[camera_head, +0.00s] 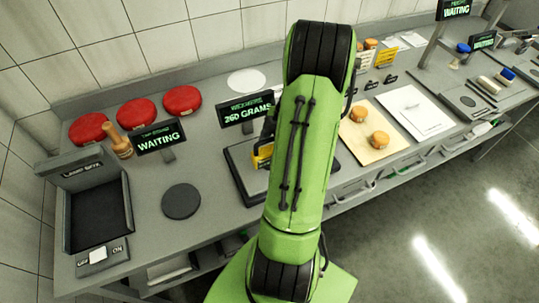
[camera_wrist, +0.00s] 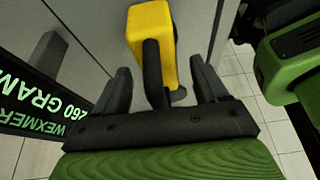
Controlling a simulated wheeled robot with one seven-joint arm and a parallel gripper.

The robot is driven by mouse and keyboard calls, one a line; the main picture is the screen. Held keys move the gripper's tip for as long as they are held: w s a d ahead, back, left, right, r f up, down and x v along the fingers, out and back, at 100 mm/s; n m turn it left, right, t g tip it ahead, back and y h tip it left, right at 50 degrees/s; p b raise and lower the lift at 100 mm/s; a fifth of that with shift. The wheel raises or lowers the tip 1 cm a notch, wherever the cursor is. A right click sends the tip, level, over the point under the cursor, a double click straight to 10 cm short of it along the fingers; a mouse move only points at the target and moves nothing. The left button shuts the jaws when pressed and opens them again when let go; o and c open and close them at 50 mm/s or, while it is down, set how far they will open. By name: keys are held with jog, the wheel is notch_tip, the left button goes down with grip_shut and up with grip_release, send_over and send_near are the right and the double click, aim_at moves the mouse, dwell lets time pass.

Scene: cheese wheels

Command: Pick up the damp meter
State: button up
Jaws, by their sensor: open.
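A yellow block with a black handle-like part, which looks like the damp meter (camera_wrist: 152,42), lies ahead of my gripper in the wrist view. In the head view its yellow part (camera_head: 262,156) shows on the dark scale plate (camera_head: 240,172), partly hidden by my green arm. My gripper (camera_wrist: 162,84) is open, with one dark finger on each side of the black part. I cannot tell whether either finger touches it.
The scale display (camera_head: 248,110) reads 260 GRAMS and stands close to my gripper. Left are red cheese wheels (camera_head: 137,112), a wooden tool (camera_head: 117,140), a black tray (camera_head: 98,210) and a dark disc (camera_head: 181,201). Right is a board (camera_head: 358,150) with small cheeses.

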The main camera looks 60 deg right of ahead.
jog(key=shift+x, duration=0.75)
jog(key=shift+c, duration=0.4)
jog(key=shift+r, duration=0.1)
grip_shut()
